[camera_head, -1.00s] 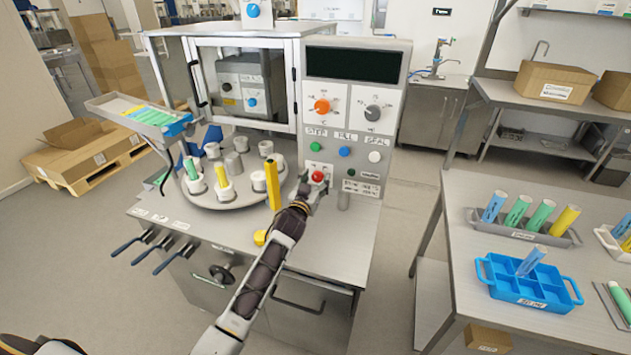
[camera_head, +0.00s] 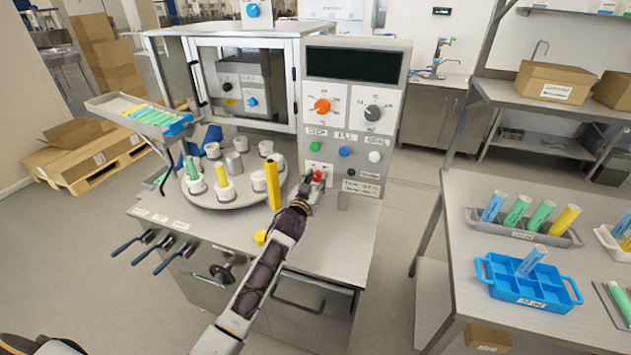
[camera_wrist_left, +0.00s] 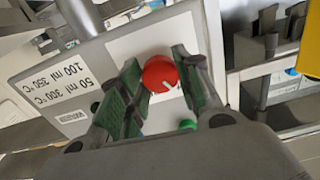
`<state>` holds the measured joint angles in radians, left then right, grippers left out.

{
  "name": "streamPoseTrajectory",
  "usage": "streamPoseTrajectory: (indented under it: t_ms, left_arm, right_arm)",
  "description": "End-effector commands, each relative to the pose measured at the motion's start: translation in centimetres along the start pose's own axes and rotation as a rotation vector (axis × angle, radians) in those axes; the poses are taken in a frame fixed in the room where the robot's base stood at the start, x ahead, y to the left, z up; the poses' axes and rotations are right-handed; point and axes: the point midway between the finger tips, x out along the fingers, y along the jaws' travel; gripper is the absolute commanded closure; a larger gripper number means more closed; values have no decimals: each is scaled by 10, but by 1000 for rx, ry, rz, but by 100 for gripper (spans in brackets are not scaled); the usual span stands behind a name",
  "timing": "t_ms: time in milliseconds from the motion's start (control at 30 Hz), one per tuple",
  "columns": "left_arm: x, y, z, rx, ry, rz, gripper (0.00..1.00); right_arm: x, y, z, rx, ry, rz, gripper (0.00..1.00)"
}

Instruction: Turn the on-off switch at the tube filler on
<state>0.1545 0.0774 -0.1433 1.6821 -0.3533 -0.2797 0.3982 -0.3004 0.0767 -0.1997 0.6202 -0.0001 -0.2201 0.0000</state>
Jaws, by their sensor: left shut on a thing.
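The tube filler (camera_head: 400,75) stands in the middle of the head view, its control panel facing me. The red round on-off switch (camera_head: 318,175) is low on the panel, left of a small dark green lamp (camera_head: 351,173). My left gripper (camera_head: 314,183) is at the switch, its fingers partly covering it. In the left wrist view the red switch (camera_wrist_left: 159,74) is between the two green-padded fingers, and the gripper is shut on it. Part of the switch's marking is hidden by the fingers. My right gripper is not in view.
Green (camera_head: 315,146), blue (camera_head: 344,151) and white (camera_head: 375,156) buttons sit just above the switch, with orange (camera_head: 322,106) and grey (camera_head: 373,113) dials higher up. The machine's tabletop right of my arm is mostly clear.

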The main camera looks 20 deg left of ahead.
Motion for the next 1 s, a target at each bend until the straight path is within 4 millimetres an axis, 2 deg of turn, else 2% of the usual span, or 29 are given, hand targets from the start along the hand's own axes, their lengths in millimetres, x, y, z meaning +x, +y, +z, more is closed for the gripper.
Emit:
streamPoseTrajectory:
  t_ms: [367,1000]
  left_arm:
    - [0,0,0,221,0,0,90]
    - [0,0,0,804,0,1,90]
  right_arm:
    - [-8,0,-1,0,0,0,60]
    - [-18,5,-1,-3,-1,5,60]
